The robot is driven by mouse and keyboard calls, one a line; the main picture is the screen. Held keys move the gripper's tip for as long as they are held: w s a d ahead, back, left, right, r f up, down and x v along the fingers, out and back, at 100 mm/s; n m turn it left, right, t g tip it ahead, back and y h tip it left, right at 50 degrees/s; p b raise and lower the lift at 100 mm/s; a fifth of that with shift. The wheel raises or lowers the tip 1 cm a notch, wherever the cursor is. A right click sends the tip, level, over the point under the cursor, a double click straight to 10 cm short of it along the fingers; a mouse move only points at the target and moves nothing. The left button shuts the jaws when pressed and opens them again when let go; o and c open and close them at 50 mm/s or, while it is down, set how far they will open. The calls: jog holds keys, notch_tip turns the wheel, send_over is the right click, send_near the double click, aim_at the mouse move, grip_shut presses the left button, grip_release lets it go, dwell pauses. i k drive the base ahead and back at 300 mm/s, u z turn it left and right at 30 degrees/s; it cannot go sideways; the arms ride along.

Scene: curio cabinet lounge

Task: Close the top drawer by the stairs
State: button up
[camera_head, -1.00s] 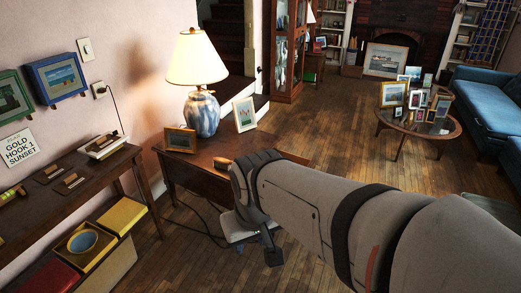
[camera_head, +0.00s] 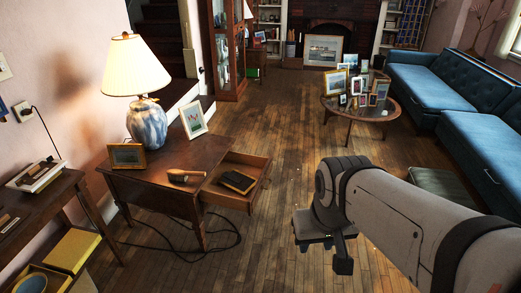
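The drawer (camera_head: 262,180) of the small wooden table (camera_head: 160,190) by the stairs (camera_head: 158,45) is pulled out to the right. A dark book or notebook with a yellowish edge (camera_head: 238,182) lies inside it. My gripper (camera_head: 325,248) hangs over the floor to the right of the drawer and nearer the camera, clear of it. Part of the gripper is hidden behind my arm, and I cannot see whether its fingers are apart. No second drawer shows on this table.
A cable (camera_head: 215,245) lies on the floor. Open floor (camera_head: 270,125) leads to a round table (camera_head: 345,115) and blue sofa (camera_head: 450,90).

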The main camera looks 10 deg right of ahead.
aim_at(259, 168)
jog(key=u, duration=0.1)
jog(key=i, duration=1.5)
jog(key=z, duration=0.55)
